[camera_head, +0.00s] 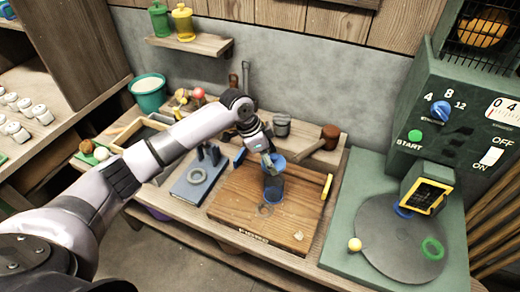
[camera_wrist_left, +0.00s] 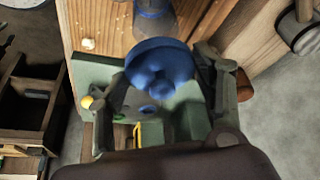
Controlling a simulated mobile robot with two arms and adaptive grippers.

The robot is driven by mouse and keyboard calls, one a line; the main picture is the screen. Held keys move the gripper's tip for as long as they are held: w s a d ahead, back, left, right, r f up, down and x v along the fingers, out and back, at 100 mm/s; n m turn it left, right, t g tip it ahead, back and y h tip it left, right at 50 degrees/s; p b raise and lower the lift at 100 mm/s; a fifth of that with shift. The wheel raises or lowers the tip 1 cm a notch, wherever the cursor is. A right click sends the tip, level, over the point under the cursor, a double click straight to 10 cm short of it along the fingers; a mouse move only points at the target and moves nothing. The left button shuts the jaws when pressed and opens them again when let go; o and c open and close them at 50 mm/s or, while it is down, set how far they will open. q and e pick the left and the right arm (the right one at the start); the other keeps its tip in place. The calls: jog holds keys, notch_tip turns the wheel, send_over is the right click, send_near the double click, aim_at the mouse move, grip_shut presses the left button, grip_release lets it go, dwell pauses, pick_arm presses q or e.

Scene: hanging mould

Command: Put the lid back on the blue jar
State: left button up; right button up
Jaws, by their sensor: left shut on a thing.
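My left gripper (camera_head: 268,153) is shut on the blue lid (camera_head: 279,160), which also shows between the fingers in the left wrist view (camera_wrist_left: 158,62). The blue jar (camera_head: 273,188) has a dark, see-through body and stands upright on the wooden board (camera_head: 230,200). The lid is at the jar's top end in the head view. In the left wrist view the jar (camera_wrist_left: 153,22) shows just beyond the lid. I cannot tell whether lid and jar touch, as the lid and fingers hide the rim. My right gripper is out of view.
A yellow-handled tool (camera_head: 327,187) lies at the board's right edge, with a mallet (camera_head: 329,135) behind. A blue-grey stand (camera_head: 196,180) is left. The green machine (camera_head: 420,110) with its round plate (camera_head: 385,240) stands right.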

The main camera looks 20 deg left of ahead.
pick_arm(q)
jog(key=shift+d+f, duration=0.1)
jog(key=shift+d, duration=0.15)
jog(key=shift+b+x, duration=0.75)
jog(key=shift+a+f+b, duration=0.1)
jog(key=shift+f+b, duration=0.25)
notch_tip(320, 180, down, 4)
jog(key=b, duration=0.3)
jog(key=shift+f, duration=0.15)
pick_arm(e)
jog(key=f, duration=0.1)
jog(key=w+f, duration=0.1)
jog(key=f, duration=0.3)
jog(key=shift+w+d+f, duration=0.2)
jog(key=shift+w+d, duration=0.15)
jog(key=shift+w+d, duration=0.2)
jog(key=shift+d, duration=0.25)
pick_arm(q)
jog(key=shift+p, duration=0.3)
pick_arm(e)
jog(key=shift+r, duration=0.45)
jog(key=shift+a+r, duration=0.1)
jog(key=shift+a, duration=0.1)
